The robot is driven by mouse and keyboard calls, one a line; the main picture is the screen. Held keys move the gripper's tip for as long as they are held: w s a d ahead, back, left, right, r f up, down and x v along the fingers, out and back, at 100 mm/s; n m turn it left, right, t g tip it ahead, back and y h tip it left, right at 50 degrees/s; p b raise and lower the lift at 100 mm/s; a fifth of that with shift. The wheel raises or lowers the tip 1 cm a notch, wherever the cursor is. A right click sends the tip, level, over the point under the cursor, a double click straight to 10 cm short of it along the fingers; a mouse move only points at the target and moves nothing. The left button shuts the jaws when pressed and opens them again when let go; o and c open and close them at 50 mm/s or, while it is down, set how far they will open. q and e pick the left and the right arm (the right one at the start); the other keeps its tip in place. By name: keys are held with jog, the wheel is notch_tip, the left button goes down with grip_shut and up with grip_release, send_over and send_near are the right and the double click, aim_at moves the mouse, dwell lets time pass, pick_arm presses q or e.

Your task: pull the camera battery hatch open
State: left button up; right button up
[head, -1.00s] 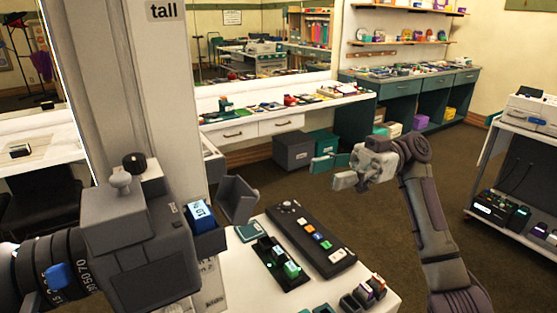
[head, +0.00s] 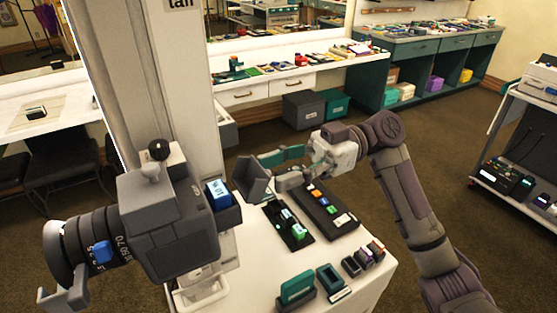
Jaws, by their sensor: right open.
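The grey camera (head: 165,215) stands at the left, with its lens pointing left. Its battery hatch (head: 252,181), a dark grey flap, stands swung out on the right side. A blue-topped battery (head: 218,194) shows in the open bay between body and flap. My right gripper (head: 272,172) is open, its fingers pointing left, right beside the hatch's outer edge. The upper teal finger overlaps the flap's edge in the picture; I cannot tell whether it touches. I cannot make out my left gripper.
Below is a white table (head: 240,285) with a black charger (head: 288,220), a long button panel (head: 325,208), teal holders (head: 297,288) and small batteries (head: 362,258). A pale pillar (head: 170,80) rises behind the camera. A cart (head: 520,150) stands at the right, with open floor before it.

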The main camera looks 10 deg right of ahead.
jog(key=shift+s+a, duration=0.1)
jog(key=shift+a, duration=0.1)
grip_shut()
jog(key=shift+a+r+t+h, duration=0.2)
jog(key=shift+r+t+h, duration=0.2)
jog(key=shift+r+h, duration=0.65)
jog(key=shift+f, duration=0.25)
grip_release()
jog(key=shift+d, duration=0.15)
jog(key=v, duration=1.2)
jog(key=shift+r, duration=0.2)
